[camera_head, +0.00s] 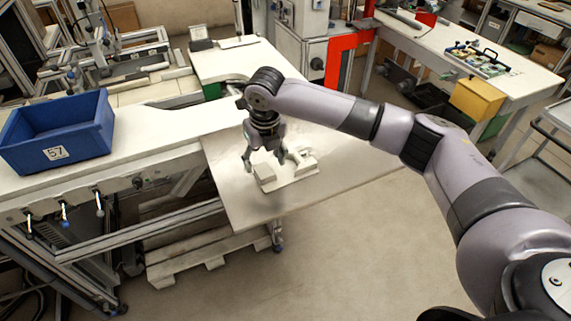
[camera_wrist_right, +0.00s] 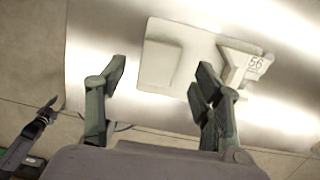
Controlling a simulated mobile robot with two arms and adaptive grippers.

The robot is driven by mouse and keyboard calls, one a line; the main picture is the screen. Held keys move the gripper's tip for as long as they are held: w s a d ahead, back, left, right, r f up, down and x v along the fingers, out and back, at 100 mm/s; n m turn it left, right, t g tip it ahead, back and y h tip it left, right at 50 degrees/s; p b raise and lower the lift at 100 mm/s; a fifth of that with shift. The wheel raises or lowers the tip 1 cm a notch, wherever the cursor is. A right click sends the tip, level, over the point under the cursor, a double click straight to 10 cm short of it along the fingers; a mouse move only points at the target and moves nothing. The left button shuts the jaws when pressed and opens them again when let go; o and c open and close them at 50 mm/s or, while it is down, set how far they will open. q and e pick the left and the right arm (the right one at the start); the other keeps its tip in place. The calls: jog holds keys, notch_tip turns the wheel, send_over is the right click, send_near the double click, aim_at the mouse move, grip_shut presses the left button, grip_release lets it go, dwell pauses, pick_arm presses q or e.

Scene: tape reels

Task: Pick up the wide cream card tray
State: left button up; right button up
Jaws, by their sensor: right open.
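The wide cream card tray (camera_head: 267,184) lies on the pale tabletop, with a raised block at its left end. In the right wrist view the cream tray (camera_wrist_right: 178,82) lies flat ahead of my fingers, with a whitish part labelled 56 (camera_wrist_right: 240,65) at its right; I cannot tell whether this is joined to it. My right gripper (camera_head: 264,163) points down over the tray, open and empty. In the wrist view the right gripper (camera_wrist_right: 162,72) has its fingers spread on either side of the raised block. Contact with the tray is unclear.
A blue bin labelled 57 (camera_head: 58,133) stands on the bench at the left. The tabletop (camera_head: 235,205) is bare around the tray, and its front edge is close by. A yellow box (camera_head: 477,99) is at the far right bench.

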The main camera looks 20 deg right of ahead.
aim_at(265, 171)
notch_tip(265, 171, down, 4)
jog(key=shift+r+p, duration=0.25)
jog(key=shift+p, duration=0.2)
jog(key=shift+f, duration=0.2)
jog(key=shift+c, duration=0.5)
jog(key=c, duration=1.3)
jog(key=shift+o, duration=0.2)
jog(key=shift+r, duration=0.1)
jog(key=shift+r, duration=0.6)
notch_tip(265, 171, up, 19)
jog(key=b, duration=0.3)
jog(key=shift+b, duration=0.35)
